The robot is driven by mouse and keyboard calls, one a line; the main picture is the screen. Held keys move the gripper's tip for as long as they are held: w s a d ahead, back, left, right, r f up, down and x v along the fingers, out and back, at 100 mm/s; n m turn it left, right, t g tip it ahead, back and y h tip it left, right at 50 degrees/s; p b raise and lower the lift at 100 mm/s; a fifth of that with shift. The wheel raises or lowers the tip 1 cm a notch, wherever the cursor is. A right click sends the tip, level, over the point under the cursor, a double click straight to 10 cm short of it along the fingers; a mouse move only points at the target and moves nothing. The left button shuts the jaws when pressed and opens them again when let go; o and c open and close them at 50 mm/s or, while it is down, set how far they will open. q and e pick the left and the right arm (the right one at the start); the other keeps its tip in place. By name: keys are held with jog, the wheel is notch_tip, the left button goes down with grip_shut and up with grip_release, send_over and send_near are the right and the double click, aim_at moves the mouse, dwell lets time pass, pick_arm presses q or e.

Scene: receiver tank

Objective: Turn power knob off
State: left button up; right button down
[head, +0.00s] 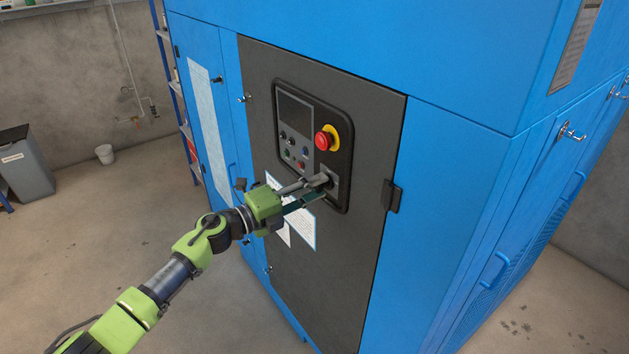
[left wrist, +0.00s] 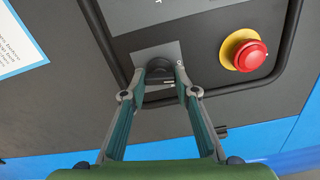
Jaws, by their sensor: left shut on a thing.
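The power knob (left wrist: 159,69) is a dark round knob on a grey plate in the lower part of the black control panel. In the left wrist view it sits between the fingertips of my left gripper (left wrist: 155,86), which is shut on it. In the head view my left gripper (head: 322,186) reaches the lower right of the panel (head: 337,133), and its fingers mostly hide the knob. My right gripper is not in view.
A red emergency stop button (head: 324,140) on a yellow ring sits just above the knob. Small buttons and a dark screen (head: 296,112) are to its left. A door latch (head: 392,196) sticks out at right. A bin (head: 25,163) stands far left.

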pick_arm(q)
jog(key=shift+r+n+p, duration=0.1)
jog(key=shift+n+p, duration=0.5)
jog(key=shift+n, duration=0.4)
jog(key=o, duration=1.1)
jog(key=v, duration=1.2)
jog(key=shift+w, duration=0.1)
